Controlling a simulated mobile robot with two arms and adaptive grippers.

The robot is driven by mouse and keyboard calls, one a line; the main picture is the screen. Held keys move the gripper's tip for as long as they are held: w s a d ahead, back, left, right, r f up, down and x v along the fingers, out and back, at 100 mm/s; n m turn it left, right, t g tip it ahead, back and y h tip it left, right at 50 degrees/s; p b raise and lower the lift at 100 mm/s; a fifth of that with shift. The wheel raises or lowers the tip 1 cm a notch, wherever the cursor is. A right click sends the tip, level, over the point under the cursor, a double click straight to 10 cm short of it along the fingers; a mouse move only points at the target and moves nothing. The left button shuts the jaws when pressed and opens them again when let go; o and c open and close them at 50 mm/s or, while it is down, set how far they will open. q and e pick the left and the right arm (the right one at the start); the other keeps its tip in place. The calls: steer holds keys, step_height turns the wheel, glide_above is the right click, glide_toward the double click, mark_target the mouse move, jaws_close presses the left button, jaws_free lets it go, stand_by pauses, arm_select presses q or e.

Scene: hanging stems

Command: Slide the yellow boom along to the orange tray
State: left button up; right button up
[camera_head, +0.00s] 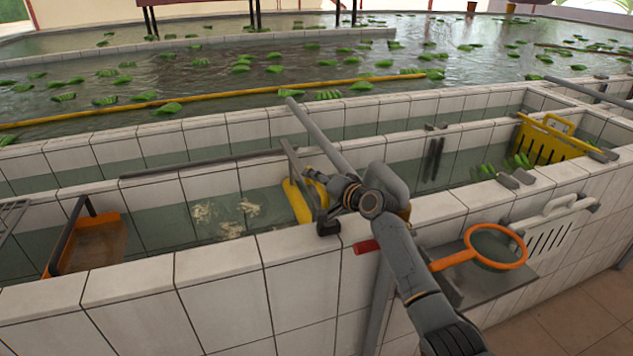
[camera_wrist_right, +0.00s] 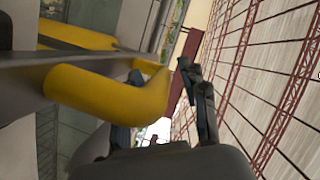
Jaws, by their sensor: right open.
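The yellow boom (camera_head: 299,202) stands across the narrow water trough, with its near end at the front wall. In the right wrist view it is a thick, rounded, bent yellow piece (camera_wrist_right: 110,94) close to the camera. My right gripper (camera_head: 322,184) is over the trough beside the boom. In the wrist view its dark fingers (camera_wrist_right: 163,76) are apart, with the boom's end at or between them; I cannot tell if they touch it. The orange tray (camera_head: 102,243) is at the left end of the trough. My left gripper is not in view.
Pale scraps (camera_head: 228,215) float between boom and tray. A grey pole (camera_head: 318,132) slants above the trough near my gripper. A yellow basket (camera_head: 551,140) stands at the right end. An orange-rimmed net (camera_head: 511,262) sits on a grey shelf outside the tiled front wall (camera_head: 225,285).

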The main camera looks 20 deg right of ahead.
jaws_close()
steer(key=shift+a, duration=0.1)
